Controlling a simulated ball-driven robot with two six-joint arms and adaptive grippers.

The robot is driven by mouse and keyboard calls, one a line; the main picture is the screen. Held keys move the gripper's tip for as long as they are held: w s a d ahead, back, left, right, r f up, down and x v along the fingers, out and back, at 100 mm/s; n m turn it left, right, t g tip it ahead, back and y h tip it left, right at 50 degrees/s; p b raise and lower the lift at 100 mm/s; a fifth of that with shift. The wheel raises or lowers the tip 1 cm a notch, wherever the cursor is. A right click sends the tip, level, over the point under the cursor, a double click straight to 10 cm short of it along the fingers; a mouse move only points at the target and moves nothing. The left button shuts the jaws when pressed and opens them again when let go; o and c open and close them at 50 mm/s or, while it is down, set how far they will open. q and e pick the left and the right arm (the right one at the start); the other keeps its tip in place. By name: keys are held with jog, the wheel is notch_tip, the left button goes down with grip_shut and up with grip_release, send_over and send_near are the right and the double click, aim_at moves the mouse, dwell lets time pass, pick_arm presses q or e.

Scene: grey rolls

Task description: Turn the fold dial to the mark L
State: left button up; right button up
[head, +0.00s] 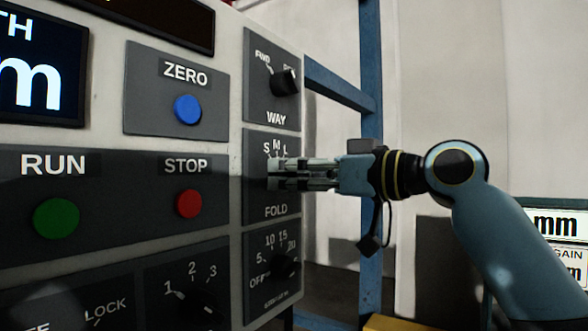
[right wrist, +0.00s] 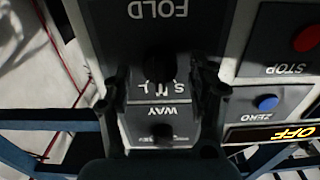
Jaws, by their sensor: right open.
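The fold dial (right wrist: 158,68) is a dark round knob on a dark panel marked FOLD, upside down in the right wrist view. Its marks S, M and L lie beside it. In the head view the fold panel (head: 276,211) shows, but the dial is hidden behind my right gripper (head: 272,174). In the right wrist view my right gripper (right wrist: 162,80) is open, with one finger on each side of the dial. I cannot tell whether the fingers touch it, nor which mark the dial points at. My left gripper is not in view.
The way dial (head: 286,82) is above the fold panel and a numbered dial (head: 286,264) is below it. Blue (head: 188,109), red (head: 188,204) and green (head: 56,218) buttons are to the left. A blue post (head: 371,60) stands behind my right arm.

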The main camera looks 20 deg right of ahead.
jog(key=shift+w+a, duration=0.2)
jog(key=c, duration=1.1)
jog(key=m+p, duration=0.2)
jog(key=p, duration=0.1)
jog(key=shift+r+m, duration=0.2)
jog(key=shift+m, duration=0.2)
jog(key=shift+w+d+f+m+p, duration=0.1)
jog(key=shift+m+p, duration=1.15)
jog(key=shift+m, duration=0.35)
